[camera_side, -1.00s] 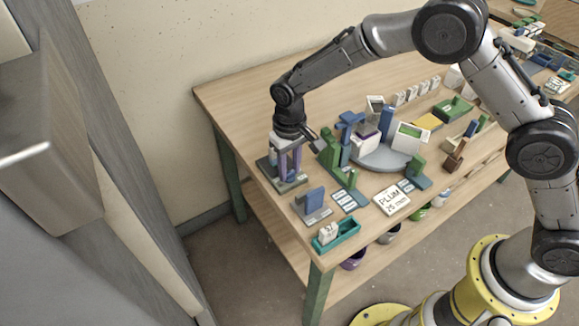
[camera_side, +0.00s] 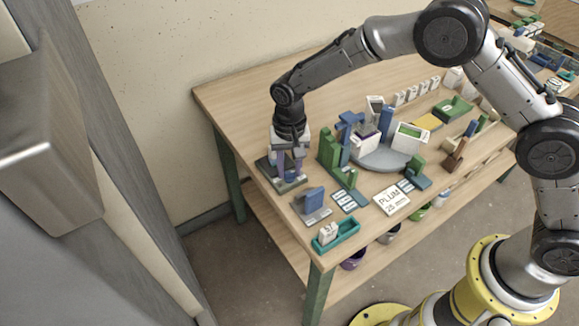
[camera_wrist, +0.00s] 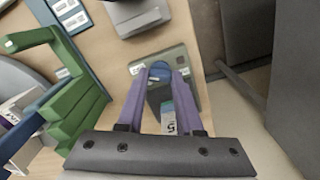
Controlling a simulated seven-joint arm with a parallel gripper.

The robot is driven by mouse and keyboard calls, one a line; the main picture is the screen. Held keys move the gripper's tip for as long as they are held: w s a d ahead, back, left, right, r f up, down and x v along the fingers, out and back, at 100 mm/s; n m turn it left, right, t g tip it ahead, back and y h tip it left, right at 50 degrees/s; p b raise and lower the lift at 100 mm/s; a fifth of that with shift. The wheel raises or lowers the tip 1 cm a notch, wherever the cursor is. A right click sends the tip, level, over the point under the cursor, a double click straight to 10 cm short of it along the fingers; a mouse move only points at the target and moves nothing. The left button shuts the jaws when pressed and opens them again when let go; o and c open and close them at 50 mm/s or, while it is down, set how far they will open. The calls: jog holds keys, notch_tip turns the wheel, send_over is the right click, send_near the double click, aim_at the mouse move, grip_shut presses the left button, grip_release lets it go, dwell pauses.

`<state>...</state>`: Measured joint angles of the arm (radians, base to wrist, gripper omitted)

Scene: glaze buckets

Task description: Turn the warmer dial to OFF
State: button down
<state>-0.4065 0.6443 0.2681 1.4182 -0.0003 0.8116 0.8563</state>
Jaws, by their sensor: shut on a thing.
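The warmer (camera_side: 290,186) is a dark grey-green plate at the left end of the table. In the wrist view its plate (camera_wrist: 190,60) carries small pale labels that I cannot read clearly. A blue round-topped dial (camera_wrist: 160,69) stands on the plate, with a dark part just below it in the picture. My gripper (camera_wrist: 160,78) points down over the warmer, its two purple fingers either side of the dial and shut on it. In the side view my gripper (camera_side: 287,176) hides most of the dial. Which mark the dial points at cannot be told.
A grey stand with a blue block (camera_side: 313,200) is close in front of the warmer. A green bracket (camera_side: 334,155) stands close to its right. A teal tray (camera_side: 338,236) sits at the front corner. The table's left edge is near the gripper.

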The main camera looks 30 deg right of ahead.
aim_at(290, 171)
jog(key=c, duration=0.6)
grip_release()
jog(key=shift+o, duration=0.2)
jog(key=shift+r, duration=0.15)
notch_tip(290, 171, up, 14)
jog(key=shift+f, duration=0.2)
jog(key=shift+d, duration=0.1)
